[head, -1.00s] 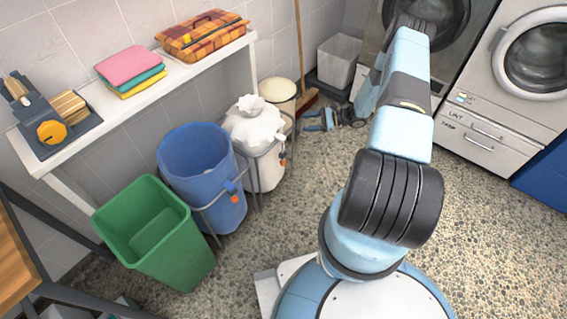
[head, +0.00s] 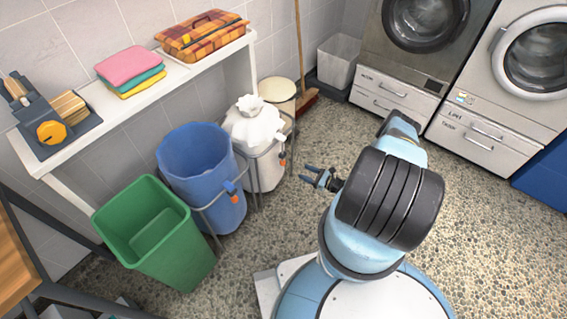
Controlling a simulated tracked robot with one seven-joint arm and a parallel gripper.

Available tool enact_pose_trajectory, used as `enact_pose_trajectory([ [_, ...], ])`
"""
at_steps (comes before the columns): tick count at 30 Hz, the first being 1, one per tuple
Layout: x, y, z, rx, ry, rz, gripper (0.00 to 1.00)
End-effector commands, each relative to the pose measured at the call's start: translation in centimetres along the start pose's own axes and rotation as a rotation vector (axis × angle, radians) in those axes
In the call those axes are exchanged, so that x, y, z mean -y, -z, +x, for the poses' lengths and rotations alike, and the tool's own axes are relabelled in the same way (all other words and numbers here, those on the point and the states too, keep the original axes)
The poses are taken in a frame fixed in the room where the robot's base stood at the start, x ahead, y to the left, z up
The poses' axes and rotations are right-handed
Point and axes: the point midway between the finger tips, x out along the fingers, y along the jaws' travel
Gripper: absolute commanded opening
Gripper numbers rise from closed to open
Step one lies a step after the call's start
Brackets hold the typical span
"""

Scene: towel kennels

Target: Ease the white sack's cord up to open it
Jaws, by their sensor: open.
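The white sack (head: 252,130) hangs in a metal frame below the shelf, between the blue bag and a cream lidded bin. Its top is gathered into a puffed, closed neck (head: 250,103). An orange-tipped toggle (head: 283,158) shows at its right side, with a pale piece above it; the cord itself is too small to make out clearly. My gripper (head: 308,174) is open and empty, low to the right of the sack and apart from it. Its fingers point left toward the sack.
The open blue bag (head: 202,170), with its own orange toggle, stands left of the sack. A green bin (head: 150,230) is farther left. The cream bin (head: 279,90) and a broom (head: 302,60) stand behind. The white shelf (head: 190,72) holds folded cloths. Floor between gripper and sack is clear.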

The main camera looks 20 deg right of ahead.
Motion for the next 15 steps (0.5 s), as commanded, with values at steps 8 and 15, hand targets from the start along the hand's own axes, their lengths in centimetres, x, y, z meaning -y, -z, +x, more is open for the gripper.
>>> enact_pose_trajectory([
  [8, -0.1, 0.0, 3.8, 0.000, -0.005, -0.001, 0.58],
  [15, -0.1, 0.0, 8.1, 0.000, -0.005, -0.002, 0.58],
])
